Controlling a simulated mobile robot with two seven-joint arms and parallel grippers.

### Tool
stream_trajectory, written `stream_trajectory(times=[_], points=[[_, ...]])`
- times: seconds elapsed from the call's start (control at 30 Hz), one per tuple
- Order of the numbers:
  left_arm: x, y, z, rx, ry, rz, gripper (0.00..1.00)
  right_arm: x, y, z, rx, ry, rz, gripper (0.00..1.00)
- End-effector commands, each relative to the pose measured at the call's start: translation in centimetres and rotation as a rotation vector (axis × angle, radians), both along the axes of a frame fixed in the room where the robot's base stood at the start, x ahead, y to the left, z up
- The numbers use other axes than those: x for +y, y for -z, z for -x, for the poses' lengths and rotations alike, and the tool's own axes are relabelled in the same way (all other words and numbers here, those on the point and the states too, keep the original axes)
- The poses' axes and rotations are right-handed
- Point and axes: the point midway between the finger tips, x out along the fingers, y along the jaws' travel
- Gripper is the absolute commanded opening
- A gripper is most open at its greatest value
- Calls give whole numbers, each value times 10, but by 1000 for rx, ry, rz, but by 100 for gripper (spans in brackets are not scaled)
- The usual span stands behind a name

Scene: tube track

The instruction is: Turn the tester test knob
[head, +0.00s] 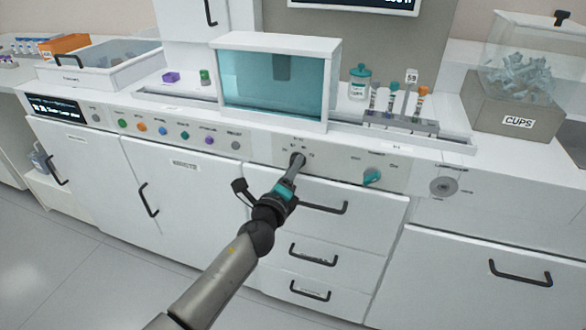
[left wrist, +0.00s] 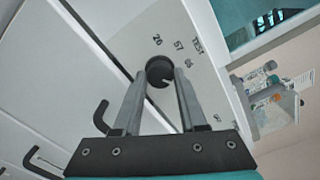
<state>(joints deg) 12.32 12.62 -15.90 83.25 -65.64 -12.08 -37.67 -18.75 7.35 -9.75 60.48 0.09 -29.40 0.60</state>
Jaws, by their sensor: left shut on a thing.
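The tester knob (head: 297,157) is a small dark round knob on the white front panel below the teal-windowed tester box (head: 275,85). My left gripper (head: 296,164) reaches up to it from the front and covers much of it in the head view. In the left wrist view the knob (left wrist: 157,71) sits between the two grey fingertips of my left gripper (left wrist: 161,80), which are shut on its sides. A pale pointer line shows on the knob's face. Small printed marks, one reading TEST, surround it. My right gripper is not in view.
A teal knob (head: 372,177) and a round grey dial (head: 443,187) are on the panel to the right. Several coloured buttons (head: 162,131) line the panel at left. A tube rack (head: 400,124) stands above. Drawer handles (head: 314,256) stick out below.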

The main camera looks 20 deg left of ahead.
Motion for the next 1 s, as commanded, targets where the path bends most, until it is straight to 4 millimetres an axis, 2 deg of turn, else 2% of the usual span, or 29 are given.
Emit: stream_trajectory(times=[0.6, 0.63, 0.9, 1.0], points=[[1, 1, 0, 0, -1, -46, 0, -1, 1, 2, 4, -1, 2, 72], [1, 1, 0, 0, -1, -46, 42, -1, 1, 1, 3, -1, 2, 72], [0, 0, 0, -1, 0, -44, 71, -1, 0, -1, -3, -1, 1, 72], [0, 0, 0, -1, 0, -43, 71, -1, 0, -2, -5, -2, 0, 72]])
